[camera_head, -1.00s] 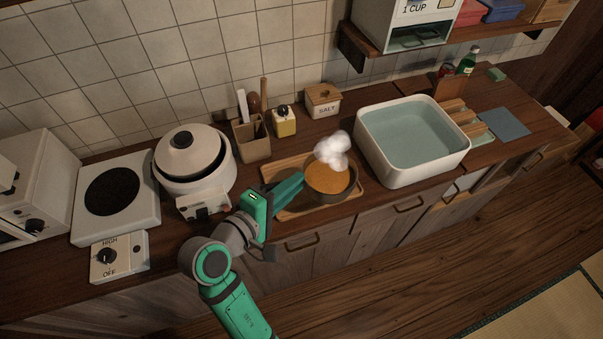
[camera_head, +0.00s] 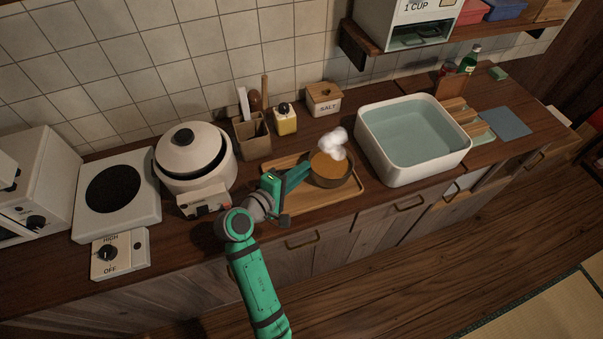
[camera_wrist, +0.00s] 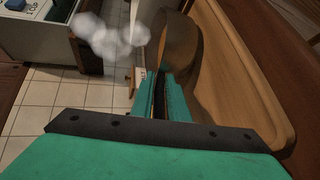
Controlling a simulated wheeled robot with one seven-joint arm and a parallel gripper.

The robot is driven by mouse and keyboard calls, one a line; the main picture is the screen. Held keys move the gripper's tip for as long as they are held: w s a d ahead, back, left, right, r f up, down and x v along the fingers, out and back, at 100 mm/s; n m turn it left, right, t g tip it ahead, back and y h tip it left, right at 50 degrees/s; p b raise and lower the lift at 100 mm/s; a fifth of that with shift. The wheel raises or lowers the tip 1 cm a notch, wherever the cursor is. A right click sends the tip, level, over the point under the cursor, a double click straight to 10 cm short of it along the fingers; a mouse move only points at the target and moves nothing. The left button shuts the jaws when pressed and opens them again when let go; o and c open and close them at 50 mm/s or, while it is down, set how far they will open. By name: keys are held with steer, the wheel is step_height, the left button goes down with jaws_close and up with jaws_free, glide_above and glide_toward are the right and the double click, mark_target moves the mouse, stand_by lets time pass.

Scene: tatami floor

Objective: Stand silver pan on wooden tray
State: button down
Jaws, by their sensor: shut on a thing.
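The silver pan (camera_head: 331,178) holds orange-brown contents, with white steam above it. It is upright over the right part of the wooden tray (camera_head: 293,209); I cannot tell from the head view whether its base touches the tray. My gripper (camera_head: 306,171) reaches in from the left and is shut on the pan. In the wrist view, my gripper's fingers (camera_wrist: 160,95) close at the pan, whose side (camera_wrist: 178,50) shows beyond them. The tray (camera_wrist: 240,75) lies beside it there. The gripped part is hidden between the fingers.
A white water-filled basin (camera_head: 413,140) stands close right of the tray. A rice cooker (camera_head: 193,165) stands to the left, and a utensil holder (camera_head: 252,138), yellow bottle (camera_head: 285,120) and salt box (camera_head: 323,99) stand behind. The tray's front left part is bare.

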steer(key=shift+a+f, duration=0.2)
steer(key=shift+f, duration=0.25)
steer(key=shift+a, duration=0.15)
steer(key=c, duration=1.7)
jaws_free()
steer(key=shift+s+f, duration=0.1)
steer(key=v, duration=1)
steer(key=shift+s+a+r, duration=0.35)
steer(key=shift+s+a, duration=0.05)
steer(key=shift+s, duration=0.25)
steer(key=shift+a, duration=0.15)
